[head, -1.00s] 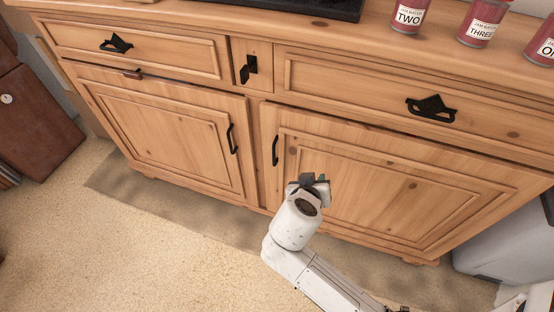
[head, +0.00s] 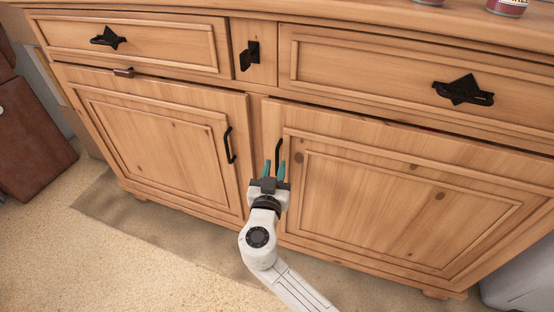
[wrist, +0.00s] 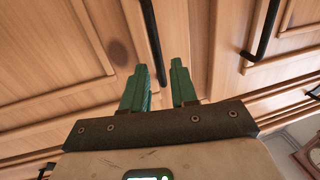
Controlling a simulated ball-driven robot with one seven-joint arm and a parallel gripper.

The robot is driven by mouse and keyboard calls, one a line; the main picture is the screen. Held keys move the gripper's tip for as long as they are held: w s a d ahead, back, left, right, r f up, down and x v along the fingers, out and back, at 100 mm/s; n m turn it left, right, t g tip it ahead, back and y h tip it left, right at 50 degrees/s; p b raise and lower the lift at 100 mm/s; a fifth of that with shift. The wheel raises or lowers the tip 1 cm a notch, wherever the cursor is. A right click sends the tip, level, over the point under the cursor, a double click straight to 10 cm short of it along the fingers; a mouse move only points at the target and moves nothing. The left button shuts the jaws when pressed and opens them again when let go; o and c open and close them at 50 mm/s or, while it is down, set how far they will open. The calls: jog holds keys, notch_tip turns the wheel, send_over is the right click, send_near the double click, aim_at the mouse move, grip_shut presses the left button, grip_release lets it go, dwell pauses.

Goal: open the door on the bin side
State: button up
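The wooden door on the bin side (head: 400,205) is the right lower door and is closed. Its black bar handle (head: 279,152) is upright near the door's left edge, its lower part partly hidden by my gripper. My gripper (head: 275,165) is open, with two green fingers pointing at the dresser just below and over the handle. In the wrist view, one end of the handle (wrist: 152,42) shows between the two fingertips of my gripper (wrist: 159,66). I cannot tell whether they touch it. The grey bin (head: 522,278) stands at the lower right.
The left door (head: 150,140) is closed, with its own black handle (head: 230,145) close by. Drawers with black pulls run above. Cans (head: 507,7) stand on the top. Carpet floor lies in front, and a brown case (head: 32,145) is at the left.

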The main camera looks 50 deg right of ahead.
aim_at(277, 161)
jog(key=shift+x, duration=2.05)
grip_shut()
